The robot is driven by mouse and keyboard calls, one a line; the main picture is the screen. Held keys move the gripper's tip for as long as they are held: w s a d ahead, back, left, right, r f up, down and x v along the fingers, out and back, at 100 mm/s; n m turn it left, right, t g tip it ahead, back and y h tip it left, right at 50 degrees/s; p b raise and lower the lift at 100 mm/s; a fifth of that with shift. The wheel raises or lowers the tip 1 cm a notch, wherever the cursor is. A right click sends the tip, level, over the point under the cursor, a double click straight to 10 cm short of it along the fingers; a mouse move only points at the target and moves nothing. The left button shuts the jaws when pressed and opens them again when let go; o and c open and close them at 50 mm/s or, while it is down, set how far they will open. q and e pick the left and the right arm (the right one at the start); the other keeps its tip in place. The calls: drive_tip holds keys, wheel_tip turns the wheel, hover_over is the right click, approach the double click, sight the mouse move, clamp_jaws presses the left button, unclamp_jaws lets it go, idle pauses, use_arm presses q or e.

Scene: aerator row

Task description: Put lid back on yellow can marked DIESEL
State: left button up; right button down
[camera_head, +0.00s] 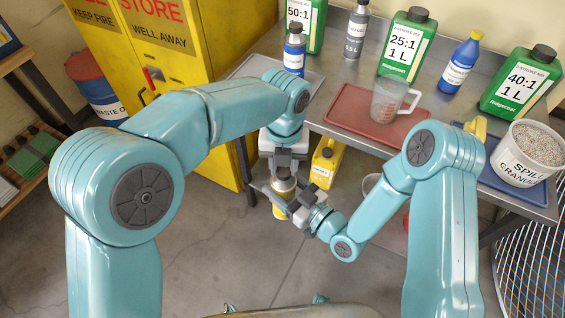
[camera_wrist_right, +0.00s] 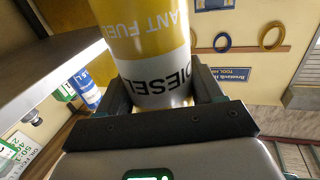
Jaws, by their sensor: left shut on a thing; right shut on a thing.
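The yellow can (camera_head: 279,212) is held in the air in front of the bench, with its top toward my left gripper. In the right wrist view the can (camera_wrist_right: 150,45) shows a yellow band and a white band marked DIESEL. My right gripper (camera_head: 285,195) is shut around its side; the jaws also show in the wrist view (camera_wrist_right: 165,92). My left gripper (camera_head: 283,166) points down directly above the can, shut on what looks like the lid (camera_head: 283,173). The lid is mostly hidden by the fingers, and I cannot tell whether it touches the can.
The metal bench (camera_head: 340,75) holds a red tray (camera_head: 350,112) with a clear jug (camera_head: 388,102), several bottles and a white tub (camera_head: 524,155). A yellow jug (camera_head: 325,165) stands below the bench edge. A yellow cabinet (camera_head: 150,60) is at left. A wire fan guard (camera_head: 530,265) is at right.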

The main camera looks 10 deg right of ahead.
use_arm(q)
drive_tip(key=shift+d+m, duration=0.1)
drive_tip(key=shift+m, duration=1.1)
drive_tip(key=o, duration=1)
drive_tip(key=shift+r, duration=2.25)
drive_tip(key=shift+c, duration=0.3)
